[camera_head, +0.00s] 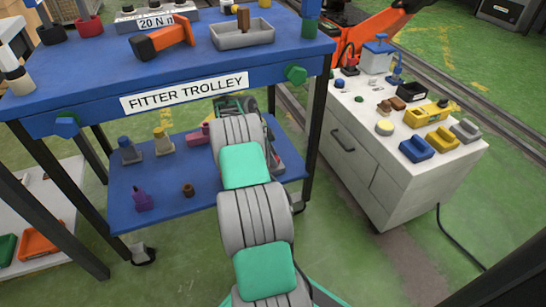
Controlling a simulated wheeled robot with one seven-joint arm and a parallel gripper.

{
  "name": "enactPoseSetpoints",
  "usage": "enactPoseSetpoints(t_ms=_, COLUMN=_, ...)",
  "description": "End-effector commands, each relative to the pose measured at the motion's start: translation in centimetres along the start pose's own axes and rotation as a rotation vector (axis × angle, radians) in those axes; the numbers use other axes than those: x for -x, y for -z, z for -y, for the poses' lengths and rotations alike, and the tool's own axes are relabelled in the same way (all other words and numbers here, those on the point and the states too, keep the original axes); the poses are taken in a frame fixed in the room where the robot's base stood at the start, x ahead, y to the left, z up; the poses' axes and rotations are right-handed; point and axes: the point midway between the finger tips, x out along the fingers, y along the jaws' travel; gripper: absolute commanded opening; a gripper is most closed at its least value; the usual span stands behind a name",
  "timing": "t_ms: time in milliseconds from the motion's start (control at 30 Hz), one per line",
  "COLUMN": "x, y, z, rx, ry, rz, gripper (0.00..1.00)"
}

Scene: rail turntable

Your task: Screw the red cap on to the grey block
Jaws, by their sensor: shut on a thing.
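My arm reaches over the lower blue shelf of the trolley, and its links hide what is behind them. My gripper and its fingertips cannot be made out, and neither can anything held in it. No red cap can be clearly identified. On the lower shelf stand a greyish block with a blue top (128,152) and a grey block with a yellow top (162,144). A pinkish-red piece (196,136) lies just left of my arm, partly hidden. I cannot tell which grey block the task names.
The lower shelf (225,205) also bears a purple piece (142,201) and a brown ring (188,190). The trolley top (80,72) overhangs it, with a leg (314,130) at right. A white cabinet (385,185) with small parts stands right.

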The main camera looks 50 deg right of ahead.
Motion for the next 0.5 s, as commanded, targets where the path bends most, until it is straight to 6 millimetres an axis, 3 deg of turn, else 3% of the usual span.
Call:
enactPoseSetpoints(t_ms=267, x=0.09, y=0.14, z=0.09, rx=-0.048, ry=-0.017, rz=0.000, gripper=0.00)
enactPoseSetpoints(t_ms=300, x=0.09, y=0.14, z=0.09, rx=-0.048, ry=-0.017, rz=0.000, gripper=0.38)
enactPoseSetpoints(t_ms=500, x=0.07, y=0.07, z=0.07, rx=-0.045, ry=-0.017, rz=0.000, gripper=0.55)
